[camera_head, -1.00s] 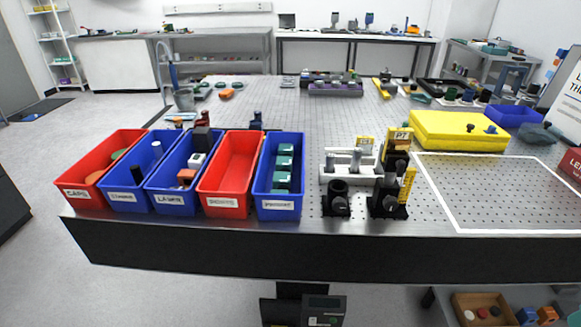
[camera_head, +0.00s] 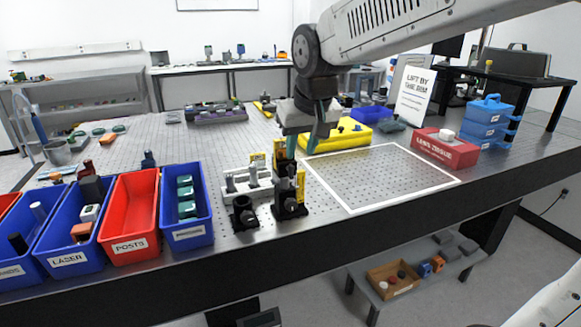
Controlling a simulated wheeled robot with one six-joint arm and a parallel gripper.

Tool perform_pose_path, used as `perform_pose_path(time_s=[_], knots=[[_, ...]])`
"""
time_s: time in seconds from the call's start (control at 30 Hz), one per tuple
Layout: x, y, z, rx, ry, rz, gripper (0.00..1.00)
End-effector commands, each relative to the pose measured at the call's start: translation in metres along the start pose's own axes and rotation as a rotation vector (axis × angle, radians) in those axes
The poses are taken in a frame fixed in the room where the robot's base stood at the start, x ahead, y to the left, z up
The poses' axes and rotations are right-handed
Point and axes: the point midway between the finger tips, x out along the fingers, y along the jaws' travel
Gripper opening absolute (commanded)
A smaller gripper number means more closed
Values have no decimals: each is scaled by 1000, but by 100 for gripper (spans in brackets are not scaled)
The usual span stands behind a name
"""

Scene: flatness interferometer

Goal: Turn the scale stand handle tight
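The scale stand (camera_head: 290,208) is a black post holder on a black foot near the table's front edge, with an upright yellow scale (camera_head: 301,186) on its right side. Its handle is too small and dark to make out. My gripper (camera_head: 306,150) comes down from the upper right and hangs above and slightly right of the stand in the picture. Its two greenish fingers point down, stand apart and show nothing between them. I cannot tell its exact height above the table, and it does not appear to touch the stand.
A second black holder (camera_head: 244,213) stands close left of the scale stand, with a pale rack of posts (camera_head: 247,186) behind. A yellow block (camera_head: 345,138) lies behind. The white-outlined area (camera_head: 385,180) on the right is empty.

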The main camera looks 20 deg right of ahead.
Motion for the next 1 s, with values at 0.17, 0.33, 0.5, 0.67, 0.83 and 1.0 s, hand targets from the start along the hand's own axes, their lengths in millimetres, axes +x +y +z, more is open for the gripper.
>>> perform_pose_path(time_s=[0.17, 0.33, 0.5, 0.67, 0.83, 1.0], knots=[[15, -5, -15, -1, 14, -2, 32], [42, -5, -14, -1, 12, -2, 32], [67, -5, -14, -1, 12, -2, 32], [81, -4, -15, -1, 14, -2, 32], [84, -4, -15, -1, 16, -2, 32], [84, -4, -15, -1, 16, -2, 23]])
